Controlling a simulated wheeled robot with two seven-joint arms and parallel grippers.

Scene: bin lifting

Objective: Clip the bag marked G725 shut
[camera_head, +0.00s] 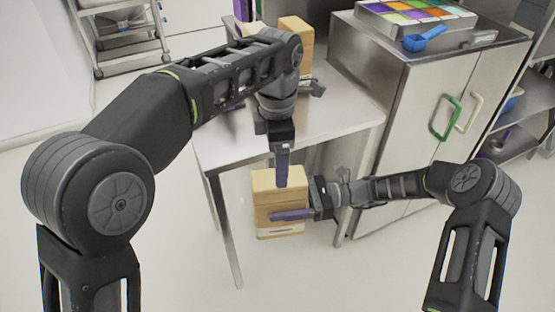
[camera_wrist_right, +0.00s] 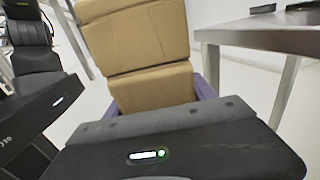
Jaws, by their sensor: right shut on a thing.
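A tan bag (camera_head: 278,182) with a pale label low on its front hangs in front of the table, beside its leg. No marking is readable, so I cannot tell if it is G725. My right gripper (camera_head: 292,215), with purple fingers, is shut on this bag from the right. In the right wrist view the bag (camera_wrist_right: 140,45) stands between the fingers, with a crease across it. My left gripper (camera_head: 282,168) points down at the bag's top edge. Its fingers show edge-on, so its opening is hidden. I cannot make out a clip.
The metal table (camera_head: 335,110) stands behind the bag, with other tan bags (camera_head: 297,35) at its back, partly behind my left arm. A steel cabinet (camera_head: 400,125) with green and cream handles stands right, topped by a coloured tray (camera_head: 415,14) and blue scoop (camera_head: 425,39).

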